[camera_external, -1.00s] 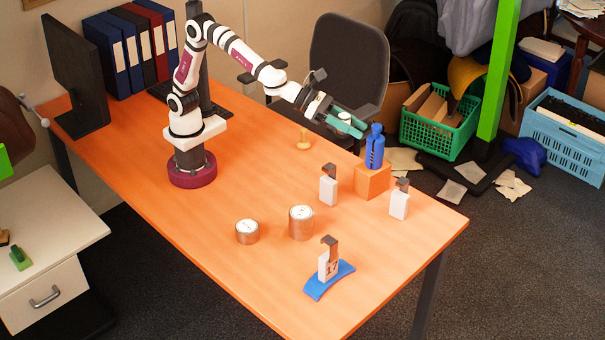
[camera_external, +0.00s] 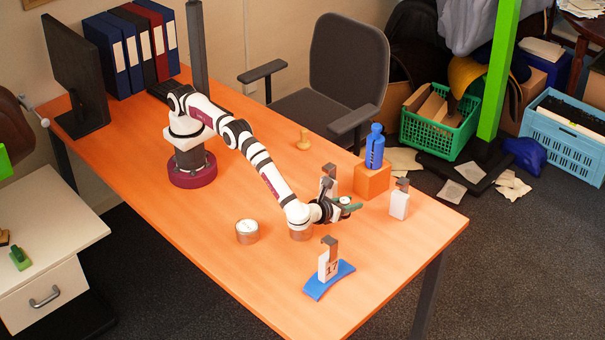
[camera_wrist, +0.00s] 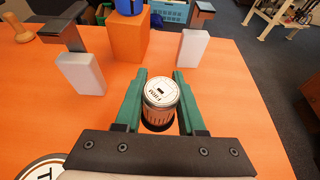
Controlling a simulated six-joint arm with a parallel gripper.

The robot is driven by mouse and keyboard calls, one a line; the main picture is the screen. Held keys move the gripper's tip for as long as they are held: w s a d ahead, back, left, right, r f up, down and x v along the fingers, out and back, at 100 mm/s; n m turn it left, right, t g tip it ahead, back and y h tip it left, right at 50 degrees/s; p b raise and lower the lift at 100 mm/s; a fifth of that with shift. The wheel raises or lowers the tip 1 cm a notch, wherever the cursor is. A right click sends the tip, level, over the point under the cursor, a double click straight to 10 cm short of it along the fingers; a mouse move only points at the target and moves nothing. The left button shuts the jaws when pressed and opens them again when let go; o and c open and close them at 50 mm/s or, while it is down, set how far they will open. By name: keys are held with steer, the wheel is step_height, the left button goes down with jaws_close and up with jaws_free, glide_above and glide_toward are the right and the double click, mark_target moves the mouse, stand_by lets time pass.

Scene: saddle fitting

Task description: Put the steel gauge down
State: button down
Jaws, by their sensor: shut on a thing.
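My gripper (camera_wrist: 160,84) has green fingers, one on each side of a small round can-like gauge (camera_wrist: 161,98). The gauge has a white printed top and a metallic, brownish side. I take it to be the steel gauge. In the external view my gripper (camera_external: 350,206) is low over the right part of the table, with the gauge (camera_external: 345,201) showing as a small pale top between the fingers. It is in front of the orange block. I cannot tell whether the gauge's bottom touches the table.
A blue bottle-like figure (camera_external: 375,146) stands on an orange block (camera_external: 372,181). White blocks with grey hooked tops stand behind my gripper and to its right (camera_external: 399,204). Two round cans (camera_external: 247,232) (camera_external: 301,235) are to the left.

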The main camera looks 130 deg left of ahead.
steer(key=x, duration=0.4)
steer(key=shift+w+f, duration=0.35)
steer(key=f, duration=0.4)
steer(key=shift+a+f, duration=0.1)
steer(key=shift+a, duration=0.15)
steer(key=c, duration=0.5)
jaws_free()
